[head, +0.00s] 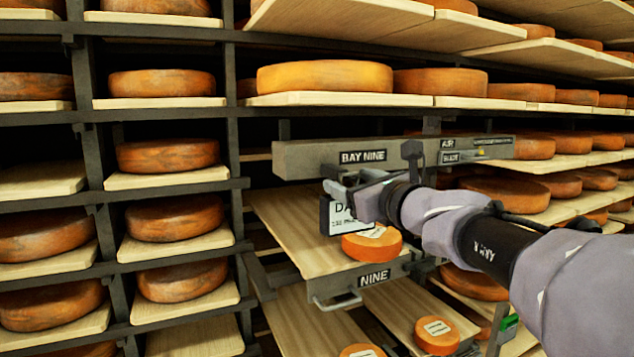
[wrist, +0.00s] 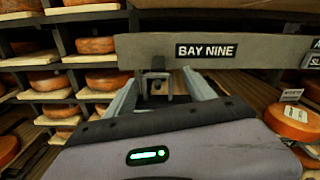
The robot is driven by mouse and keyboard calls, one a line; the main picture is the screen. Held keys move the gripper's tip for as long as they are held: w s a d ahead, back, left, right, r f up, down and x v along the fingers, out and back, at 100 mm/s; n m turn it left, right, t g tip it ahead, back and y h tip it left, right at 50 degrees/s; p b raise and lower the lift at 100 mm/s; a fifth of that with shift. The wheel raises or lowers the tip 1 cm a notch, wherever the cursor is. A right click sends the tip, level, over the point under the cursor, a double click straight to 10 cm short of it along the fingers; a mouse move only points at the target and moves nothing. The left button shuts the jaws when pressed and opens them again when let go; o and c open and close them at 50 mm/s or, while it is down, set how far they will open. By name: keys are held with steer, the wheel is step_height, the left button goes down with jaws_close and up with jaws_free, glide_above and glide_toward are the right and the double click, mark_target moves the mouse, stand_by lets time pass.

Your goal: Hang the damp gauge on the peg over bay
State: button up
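The damp gauge shows in the head view as a white card with a dark edge and black lettering (head: 347,222), partly hidden. It hangs just below my gripper (head: 342,188), in front of the left end of the grey beam (head: 310,160) with the BAY NINE plate. In the wrist view my gripper's two pale fingers (wrist: 160,85) stand apart on either side of a dark bracket (wrist: 157,74) under the beam, left of the plate. I cannot tell whether this bracket is the peg or the gauge's hanger, or whether the fingers press on it. The card is hidden there.
Below the beam a wooden shelf with a front marked NINE (head: 374,277) and a handle (head: 337,303) is pulled out. An orange cheese wheel with a white label (head: 372,243) sits on it. Racks of cheese wheels (head: 168,155) stand left and right.

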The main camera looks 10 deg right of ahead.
steer(key=f+b+v, duration=0.1)
steer(key=b+v, duration=0.3)
steer(key=v, duration=1.3)
steer(key=s+a+f+n+g+b, duration=0.3)
steer(key=f+b, duration=0.4)
steer(key=f, duration=0.6)
steer(key=s+a+f+n+g+b, duration=0.2)
steer(key=a+f+n+b, duration=0.4)
steer(key=f, duration=0.7)
steer(key=s+a+f+n+g+b, duration=0.1)
steer(key=s+f+n+g+b, duration=0.2)
steer(key=f+b, duration=0.75)
steer(key=s+f+n+g+h+b, duration=0.1)
steer(key=s+f+n+b, duration=0.2)
steer(key=f, duration=0.8)
steer(key=s+f+n+g+h+b, duration=0.1)
steer(key=s+f+n+b, duration=0.3)
steer(key=f, duration=0.6)
steer(key=s+d+f+n+g+h+b, duration=0.1)
steer(key=s+f+n+b, duration=0.2)
steer(key=f+n+b, duration=0.3)
step_height(320, 180, down, 6)
steer(key=shift+s+r+n+h, duration=0.1)
steer(key=shift+s+n+h, duration=0.2)
steer(key=shift+s+n, duration=0.1)
